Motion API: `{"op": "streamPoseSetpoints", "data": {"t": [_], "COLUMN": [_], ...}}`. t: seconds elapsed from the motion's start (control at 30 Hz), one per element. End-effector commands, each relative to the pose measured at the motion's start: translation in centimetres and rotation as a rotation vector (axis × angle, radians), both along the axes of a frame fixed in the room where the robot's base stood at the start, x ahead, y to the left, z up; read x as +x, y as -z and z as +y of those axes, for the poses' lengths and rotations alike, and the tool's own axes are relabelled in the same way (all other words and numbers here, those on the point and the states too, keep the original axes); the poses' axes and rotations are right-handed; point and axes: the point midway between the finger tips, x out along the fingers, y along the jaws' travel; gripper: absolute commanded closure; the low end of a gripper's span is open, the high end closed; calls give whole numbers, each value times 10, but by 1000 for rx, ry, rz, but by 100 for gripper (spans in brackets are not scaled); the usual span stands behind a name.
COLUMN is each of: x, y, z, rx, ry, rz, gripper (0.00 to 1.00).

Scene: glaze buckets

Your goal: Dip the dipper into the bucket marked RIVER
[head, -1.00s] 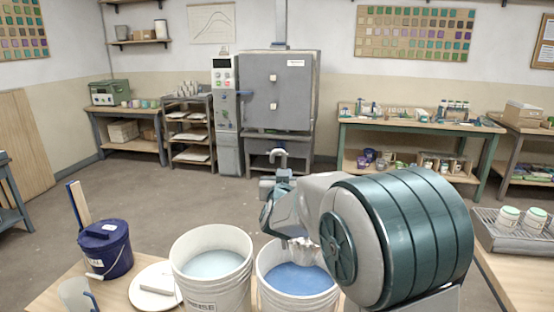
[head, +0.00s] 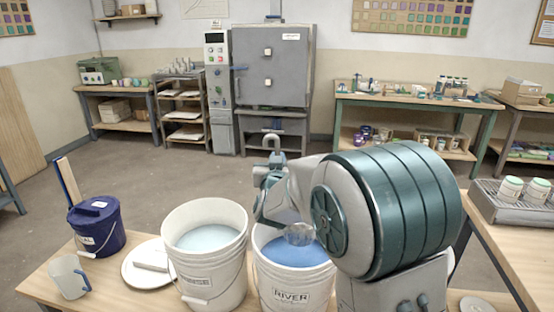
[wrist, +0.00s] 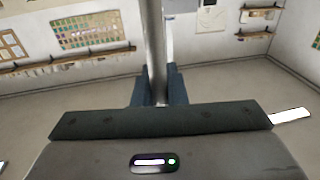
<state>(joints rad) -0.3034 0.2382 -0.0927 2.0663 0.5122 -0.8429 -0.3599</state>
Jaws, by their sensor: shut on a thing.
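The bucket marked RIVER (head: 268,279) is white, stands upright on the near table and holds blue liquid. The dipper has a hooked metal handle (head: 274,141) and a greyish bowl (head: 299,235). The bowl shows against the blue liquid, inside the rim's outline; I cannot tell whether it touches the liquid. My gripper (head: 268,178) is above the RIVER bucket, partly hidden by my arm. In the wrist view my gripper (wrist: 158,92) is shut on the dipper's upright metal rod (wrist: 155,45).
A second white bucket (head: 207,268) with pale liquid stands close on the left. A lidded dark blue bucket (head: 97,227), a clear jug (head: 68,278) and a round white plate (head: 140,281) are farther left. Jars stand on a rack (head: 484,208) at right.

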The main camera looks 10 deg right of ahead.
Motion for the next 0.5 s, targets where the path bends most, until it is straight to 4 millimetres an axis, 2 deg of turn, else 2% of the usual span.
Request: {"op": "streamPoseSetpoints", "data": {"t": [0.03,0.5], "x": [-2,-19], "y": [9,51], "z": [1,5], "rx": [-3,-19], "ry": [0,0], "rz": [-10,-81], "gripper": [100,100]}}
